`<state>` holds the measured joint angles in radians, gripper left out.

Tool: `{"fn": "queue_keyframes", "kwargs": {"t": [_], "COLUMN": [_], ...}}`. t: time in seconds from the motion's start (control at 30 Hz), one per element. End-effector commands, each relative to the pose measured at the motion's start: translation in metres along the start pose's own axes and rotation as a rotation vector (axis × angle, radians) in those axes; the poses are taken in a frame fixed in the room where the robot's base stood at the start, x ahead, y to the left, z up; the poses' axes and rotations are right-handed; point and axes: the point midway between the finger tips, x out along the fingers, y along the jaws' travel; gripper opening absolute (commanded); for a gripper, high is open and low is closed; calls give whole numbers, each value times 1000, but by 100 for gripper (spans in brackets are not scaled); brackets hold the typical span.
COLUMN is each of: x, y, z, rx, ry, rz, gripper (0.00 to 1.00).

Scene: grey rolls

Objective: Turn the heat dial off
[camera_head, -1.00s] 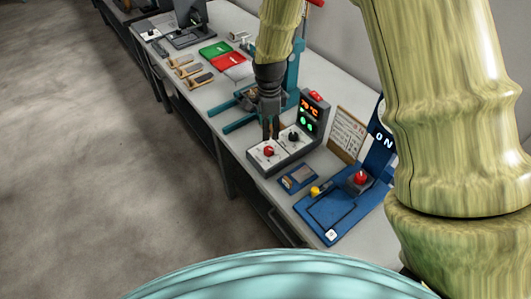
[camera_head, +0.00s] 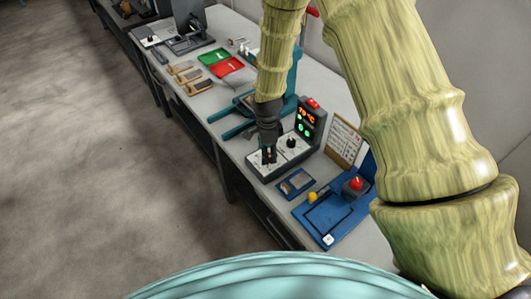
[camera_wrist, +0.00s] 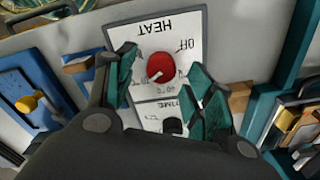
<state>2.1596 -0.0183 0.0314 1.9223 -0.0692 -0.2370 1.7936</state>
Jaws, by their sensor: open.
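The red heat dial (camera_wrist: 160,67) shows in the wrist view on a white panel marked HEAT and OFF (camera_wrist: 160,38). The lettering appears upside down there. The dial's pale pointer mark is toward its lower right, away from the word OFF. My gripper (camera_wrist: 163,82) is open, with one teal finger on each side of the dial; I cannot tell whether they touch it. In the head view my gripper (camera_head: 268,158) is down over the front of the control box (camera_head: 257,170), largely hiding the dial. A black second dial (camera_head: 291,142) sits behind it.
A display unit (camera_head: 309,120) with lit digits and a red switch stands behind the panel. A blue fixture (camera_head: 325,222) with a red button lies to the right, with a small blue tray (camera_head: 296,183) between. Teal bars (camera_head: 238,130) lie to the left.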

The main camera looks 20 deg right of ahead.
Motion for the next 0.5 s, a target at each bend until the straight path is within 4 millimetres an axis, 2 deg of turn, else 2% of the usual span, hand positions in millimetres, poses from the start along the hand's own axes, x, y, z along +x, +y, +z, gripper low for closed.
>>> {"fn": "queue_keyframes", "kwargs": {"t": [0.2, 0.5], "x": [15, 20], "y": [1, 0], "z": [0, 0], "rx": [-1, 0], "ry": [0, 0], "rz": [2, 0], "gripper": [53, 53]}}
